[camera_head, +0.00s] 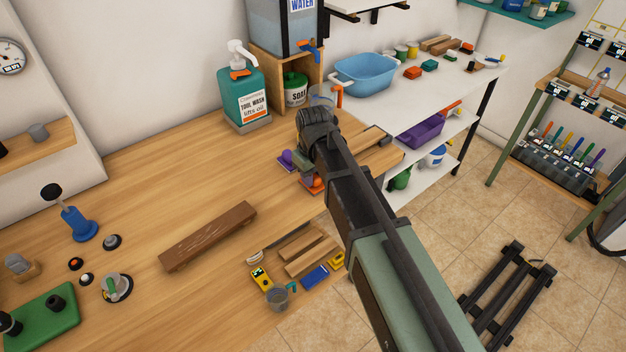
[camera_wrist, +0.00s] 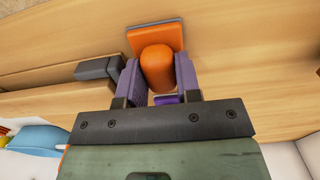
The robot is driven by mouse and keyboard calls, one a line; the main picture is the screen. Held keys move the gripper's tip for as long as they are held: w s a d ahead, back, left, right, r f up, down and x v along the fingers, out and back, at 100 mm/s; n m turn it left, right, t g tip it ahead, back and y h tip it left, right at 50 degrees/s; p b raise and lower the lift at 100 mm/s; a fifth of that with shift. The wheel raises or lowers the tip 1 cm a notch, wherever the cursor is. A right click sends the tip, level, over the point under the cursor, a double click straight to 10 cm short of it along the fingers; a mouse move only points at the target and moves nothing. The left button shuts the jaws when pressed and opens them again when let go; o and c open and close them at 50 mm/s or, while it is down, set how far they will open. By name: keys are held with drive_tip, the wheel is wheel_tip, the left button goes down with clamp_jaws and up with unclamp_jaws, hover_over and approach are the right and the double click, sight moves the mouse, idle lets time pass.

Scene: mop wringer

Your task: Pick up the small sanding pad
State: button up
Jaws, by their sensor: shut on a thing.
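An orange sanding pad (camera_wrist: 155,36) with a rounded orange knob and a thin grey-blue base shows in the wrist view. My gripper (camera_wrist: 157,66) is shut on its knob, one finger on each side. In the head view the orange pad (camera_head: 318,183) is at the worktop's right side, partly hidden by my arm. I cannot tell whether it touches the worktop. A purple pad with a round knob (camera_head: 287,156) stands just beyond it; a bit of purple (camera_wrist: 166,99) also shows between my fingers. I cannot tell from size which pad is the small one.
A long brown block (camera_head: 208,236) lies on the wooden worktop (camera_head: 150,190). Wood strips (camera_head: 308,250), a yellow tool (camera_head: 260,277) and a grey cup (camera_head: 277,297) are near the front edge.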

wheel_tip(320, 180, up, 20)
drive_tip(key=p, duration=2)
